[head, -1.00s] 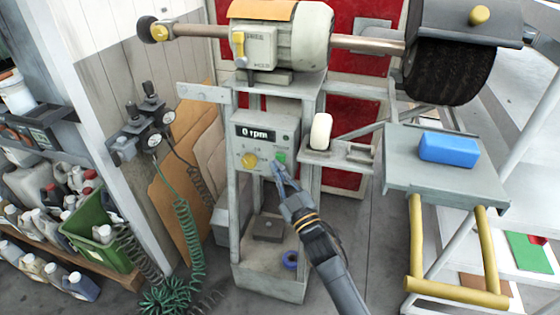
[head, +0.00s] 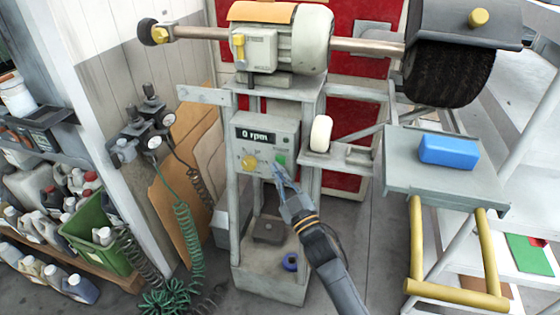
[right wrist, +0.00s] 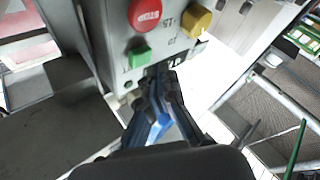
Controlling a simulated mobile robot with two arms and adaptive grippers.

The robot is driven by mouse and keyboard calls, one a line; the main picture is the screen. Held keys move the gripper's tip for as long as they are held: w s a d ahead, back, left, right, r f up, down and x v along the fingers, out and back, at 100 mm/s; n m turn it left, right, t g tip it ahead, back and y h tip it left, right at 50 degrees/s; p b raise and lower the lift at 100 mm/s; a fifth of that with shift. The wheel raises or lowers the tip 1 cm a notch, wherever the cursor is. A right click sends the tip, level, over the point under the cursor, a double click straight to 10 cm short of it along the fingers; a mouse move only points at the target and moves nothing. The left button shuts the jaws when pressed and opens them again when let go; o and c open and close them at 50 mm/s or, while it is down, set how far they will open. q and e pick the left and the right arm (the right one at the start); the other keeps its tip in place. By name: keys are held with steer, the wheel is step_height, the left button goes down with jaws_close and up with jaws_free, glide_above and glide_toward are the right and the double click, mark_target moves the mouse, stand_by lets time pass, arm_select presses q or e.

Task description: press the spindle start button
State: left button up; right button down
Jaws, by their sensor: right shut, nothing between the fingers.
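The grey control box (head: 266,140) hangs on the front of the machine stand. Its display (head: 255,134) reads 0 rpm. Below it are a yellow knob (head: 249,162) and the green button (head: 280,159). In the right wrist view I see the green button (right wrist: 139,57), a red button (right wrist: 145,13) and the yellow knob (right wrist: 195,22). My right gripper (head: 279,170) is shut and empty, its tips just below the green button in the head view. In the right wrist view the fingertips (right wrist: 160,75) are beside the green button, not over it. Contact with the panel cannot be told. My left gripper is out of view.
The motor (head: 285,45) with its shaft and black brush (head: 450,72) sits above. A white roll (head: 321,134) stands on a bracket to the right of the box. A grey table (head: 400,165) holds a blue block (head: 448,150). Coiled hoses (head: 188,235) hang at left.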

steer(key=shift+w, duration=0.1)
stand_by(0.4)
steer(key=shift+w+d, duration=0.15)
steer(key=shift+w, duration=0.15)
steer(key=shift+w+d+b, duration=0.1)
steer(key=shift+w+b, duration=0.2)
steer(key=shift+w, duration=0.1)
stand_by(0.5)
steer(key=shift+s, duration=0.2)
steer(key=shift+s+a+p, duration=0.25)
steer(key=shift+s+p, duration=0.2)
steer(key=shift+s, duration=0.2)
steer(key=s, duration=0.1)
steer(key=s+a+p, duration=0.1)
steer(key=s, duration=0.1)
steer(key=s+p, duration=0.1)
steer(key=shift+s+a, duration=0.3)
steer(key=shift+s, duration=0.05)
